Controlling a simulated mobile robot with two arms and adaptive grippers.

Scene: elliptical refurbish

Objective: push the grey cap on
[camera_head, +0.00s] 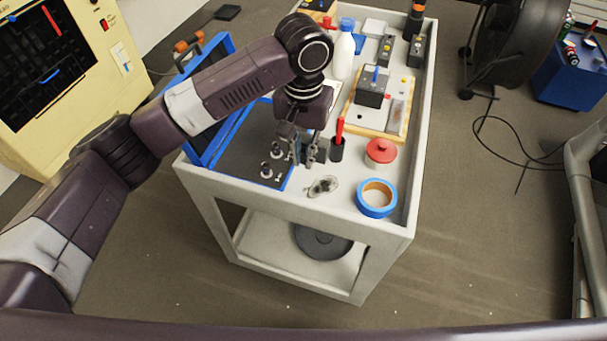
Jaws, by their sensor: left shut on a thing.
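My left gripper (305,158) points down over the cart's near half, beside the right edge of the blue-edged dark mat. It is shut on a small grey thing, probably the grey cap, mostly hidden between the fingers. Two small dark posts with light metal parts, one farther back (277,150) and one nearer (266,170), stand on the mat just left of the gripper. I cannot tell whether the held thing touches anything below it. My right gripper is not in view.
The white cart (240,192) also holds a red-handled tool in a dark holder (337,149), a red-lidded pot (380,152), blue tape (376,198), a small glass dish (323,186), a white bottle (343,52) and a wooden board (358,117).

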